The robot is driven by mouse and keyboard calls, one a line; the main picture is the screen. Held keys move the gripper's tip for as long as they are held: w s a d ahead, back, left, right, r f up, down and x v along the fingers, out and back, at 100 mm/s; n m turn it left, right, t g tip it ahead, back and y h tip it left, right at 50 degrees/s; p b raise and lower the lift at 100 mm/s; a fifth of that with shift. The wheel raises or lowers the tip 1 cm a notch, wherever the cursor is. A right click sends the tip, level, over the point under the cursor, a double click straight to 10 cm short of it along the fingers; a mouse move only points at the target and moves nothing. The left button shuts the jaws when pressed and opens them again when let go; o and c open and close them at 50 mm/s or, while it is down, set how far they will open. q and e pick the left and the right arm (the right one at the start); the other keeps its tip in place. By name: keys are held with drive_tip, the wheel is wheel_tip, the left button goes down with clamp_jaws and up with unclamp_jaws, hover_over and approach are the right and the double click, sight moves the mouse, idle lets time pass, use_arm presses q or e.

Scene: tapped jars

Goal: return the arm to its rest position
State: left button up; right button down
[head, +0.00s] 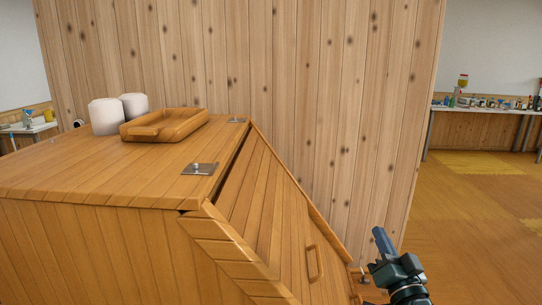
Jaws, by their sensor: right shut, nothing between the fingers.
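My right gripper (378,255) shows at the lower right of the head view, with its dark wrist below it. It is shut and empty, and stands apart to the right of the handle (315,263) on the sloped wooden lid. My left gripper is not in the head view.
A wooden cabinet (110,170) with a hinged sloped lid (265,205) fills the left and middle. On its top are two white jars (105,116) (134,105) and a wooden tray (163,126). A plank wall (330,100) stands behind. Open floor (465,220) lies to the right.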

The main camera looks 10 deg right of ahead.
drive_tip(key=s+a+f+n+g+y, duration=0.2)
drive_tip(key=s+a+f+n+g, duration=0.1)
drive_tip(key=a+f, duration=0.4)
drive_tip(key=s+a+f+n+g+y, duration=0.25)
drive_tip(key=s+a+f, duration=0.2)
drive_tip(key=f, duration=0.45)
drive_tip(key=s+a+f+n+g+y, duration=0.2)
drive_tip(key=s+a+f+n+g, duration=0.3)
drive_tip(key=s+a+f, duration=0.5)
drive_tip(key=shift+s+a+f, duration=0.3)
drive_tip(key=shift+s+f, duration=0.2)
drive_tip(key=shift+s, duration=0.5)
drive_tip(key=shift+g, duration=0.25)
